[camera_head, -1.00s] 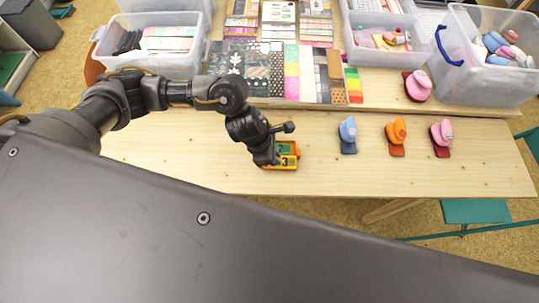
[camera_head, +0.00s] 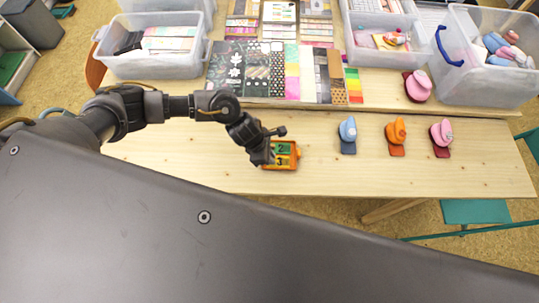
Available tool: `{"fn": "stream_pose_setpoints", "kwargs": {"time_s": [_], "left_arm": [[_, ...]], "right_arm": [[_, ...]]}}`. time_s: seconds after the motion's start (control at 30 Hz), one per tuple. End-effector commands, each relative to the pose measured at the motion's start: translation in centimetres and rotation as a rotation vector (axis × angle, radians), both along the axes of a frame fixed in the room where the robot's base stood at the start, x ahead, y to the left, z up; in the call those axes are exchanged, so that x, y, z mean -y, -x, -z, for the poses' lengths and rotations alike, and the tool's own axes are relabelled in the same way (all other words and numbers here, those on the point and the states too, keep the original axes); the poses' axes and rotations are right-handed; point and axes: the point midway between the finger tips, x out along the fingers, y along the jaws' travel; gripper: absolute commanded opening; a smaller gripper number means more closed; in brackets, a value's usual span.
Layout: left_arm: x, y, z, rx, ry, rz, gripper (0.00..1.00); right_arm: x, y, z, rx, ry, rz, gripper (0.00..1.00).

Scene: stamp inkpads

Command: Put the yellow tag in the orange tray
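The orange tray (camera_head: 296,153) sits near the front edge of the wooden table. A yellow tag marked 3 (camera_head: 281,161) lies in its near part, and a green tag marked 2 (camera_head: 282,148) lies in its far part. My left gripper (camera_head: 266,161) is at the tray's left side, close to the yellow tag, and covers part of the tray's left edge. It points down, and its fingers are too small and dark to show whether they are open. I cannot tell whether it touches the tray or tag. My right gripper is not in view.
Blue (camera_head: 348,133), orange (camera_head: 396,134) and pink (camera_head: 441,136) punches stand in a row to the right. Paper sheets (camera_head: 270,75) and clear bins (camera_head: 155,60) fill the back. The table between tray and blue punch is clear.

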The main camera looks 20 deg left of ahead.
Motion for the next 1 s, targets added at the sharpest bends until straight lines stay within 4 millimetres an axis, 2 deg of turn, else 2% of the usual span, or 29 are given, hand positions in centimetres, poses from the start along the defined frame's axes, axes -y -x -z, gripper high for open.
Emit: {"fn": "stream_pose_setpoints", "kwargs": {"time_s": [0.3, 0.43, 0.57, 0.8, 1.0], "left_arm": [[0.0, 0.0, 0.0, -0.001, 0.0, 0.0, 0.2], [-0.3, 0.0, -0.7, 0.0, 0.0, 0.0, 0.2], [-1.0, 0.2, -2.5, 0.003, 0.001, 0.001, 0.2], [-2.9, 0.6, -7.3, 0.004, 0.001, 0.002, 0.2], [-4.0, 1.0, -10.0, 0.001, 0.001, 0.002, 0.2]], "right_arm": [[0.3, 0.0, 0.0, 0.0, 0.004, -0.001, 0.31], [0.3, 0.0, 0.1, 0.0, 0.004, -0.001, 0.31], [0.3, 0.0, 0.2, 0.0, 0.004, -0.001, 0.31], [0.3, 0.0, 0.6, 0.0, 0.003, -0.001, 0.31], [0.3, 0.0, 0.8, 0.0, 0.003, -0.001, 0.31]]}}
